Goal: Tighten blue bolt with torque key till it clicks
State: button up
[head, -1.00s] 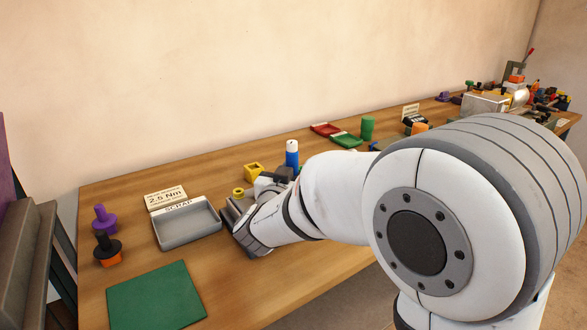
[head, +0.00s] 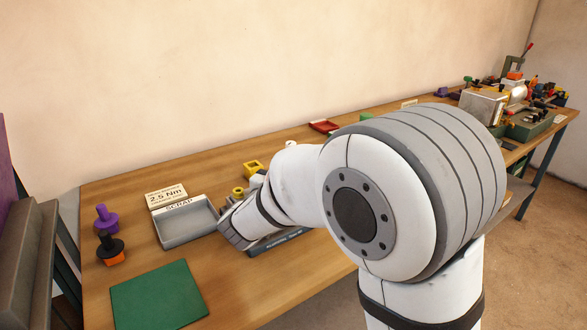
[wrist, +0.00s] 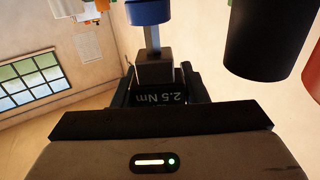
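In the wrist view my gripper (wrist: 160,88) has its two dark fingers closed on a dark block marked "2.5 Nm", which reads upside down; I take it for the torque key (wrist: 154,68). A grey shaft runs from the block to a blue round part (wrist: 149,12) at the top edge. I cannot tell whether that blue part belongs to the key or is the blue bolt. In the head view my arm hides the fingertips and what they hold, over the table right of the scrap tray. No blue bolt can be made out there.
The scrap tray (head: 186,239) and a "2.5 Nm" card (head: 166,195) lie left of my wrist. Purple (head: 106,218) and black-orange (head: 110,247) knobs stand further left. A yellow block (head: 253,168) lies behind. The green mat (head: 158,296) is bare. A dark cylinder (wrist: 268,38) looms in the wrist view.

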jog(key=o, duration=0.5)
jog(key=shift+s, duration=0.1)
